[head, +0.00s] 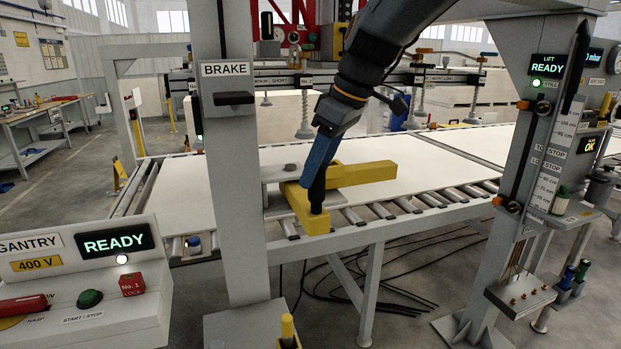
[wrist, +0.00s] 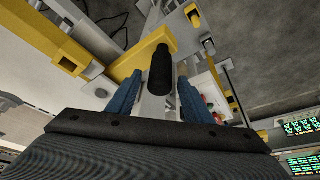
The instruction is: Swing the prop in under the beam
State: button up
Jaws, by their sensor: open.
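The prop (head: 362,174) is a yellow bar arrangement at the near edge of the roller table, with one arm lying out over the white board and a shorter one toward me. A black upright handle (head: 317,193) stands on the shorter arm. My gripper (head: 319,180) comes down over the handle with blue fingers. In the wrist view the handle (wrist: 161,72) stands between my two fingers (wrist: 158,88), with a gap visible beside it; the jaws are open. The beam (head: 270,80) with its suction cups hangs behind, above the board.
The white board (head: 215,190) lies on rollers. A control panel reading READY (head: 112,242) is at front left, and a grey column (head: 530,150) stands at right. Cables lie on the floor.

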jog(key=shift+p+x, duration=0.55)
jog(key=shift+x, duration=1.6)
grip_shut()
